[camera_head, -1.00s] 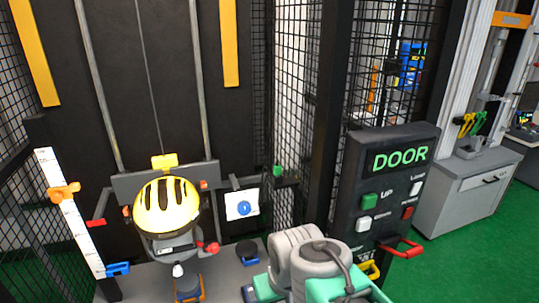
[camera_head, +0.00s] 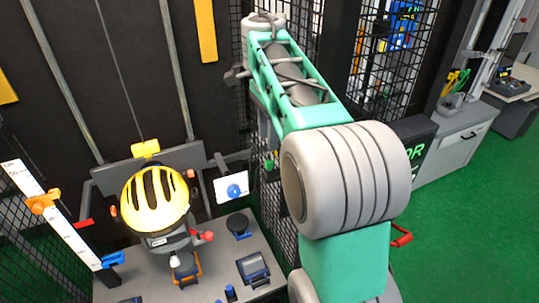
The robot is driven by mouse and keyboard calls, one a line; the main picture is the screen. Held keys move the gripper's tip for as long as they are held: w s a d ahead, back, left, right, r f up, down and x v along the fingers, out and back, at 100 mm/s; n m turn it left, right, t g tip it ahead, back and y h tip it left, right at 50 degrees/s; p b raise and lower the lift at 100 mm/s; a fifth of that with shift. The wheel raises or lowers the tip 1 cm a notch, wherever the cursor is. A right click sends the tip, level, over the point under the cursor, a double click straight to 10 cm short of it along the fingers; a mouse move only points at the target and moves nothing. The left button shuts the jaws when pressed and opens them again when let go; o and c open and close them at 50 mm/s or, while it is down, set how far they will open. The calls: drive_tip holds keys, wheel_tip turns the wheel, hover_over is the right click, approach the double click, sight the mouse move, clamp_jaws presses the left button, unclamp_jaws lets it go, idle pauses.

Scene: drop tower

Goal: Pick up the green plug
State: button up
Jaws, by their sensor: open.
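The green plug (camera_head: 269,163) is a small upright green piece at the mesh post, right of the white card with a blue knob. The foot of it is hard to make out. My arm reaches up and over from the right, and its end is above the plug. My gripper (camera_head: 263,128) is mostly hidden behind my green arm link. It is open and apart from the plug, with nothing seen in it.
A yellow helmet (camera_head: 155,200) sits on the drop carriage to the left. A white card with a blue knob (camera_head: 233,190) is close beside the plug. Black mesh (camera_head: 375,75) and a DOOR panel (camera_head: 418,140) are at right. Small dark items stand on the grey base.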

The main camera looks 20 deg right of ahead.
sight(269, 160)
wheel_tip(269, 160, down, 2)
drive_tip(key=shift+f+b, duration=0.15)
drive_tip(key=shift+b, duration=0.55)
wheel_tip(269, 160, down, 5)
drive_tip(key=b, duration=0.5)
drive_tip(key=shift+d+f, duration=0.15)
drive_tip(key=shift+f, duration=0.05)
drive_tip(key=shift+r, duration=0.15)
drive_tip(key=shift+c, duration=0.3)
clamp_jaws()
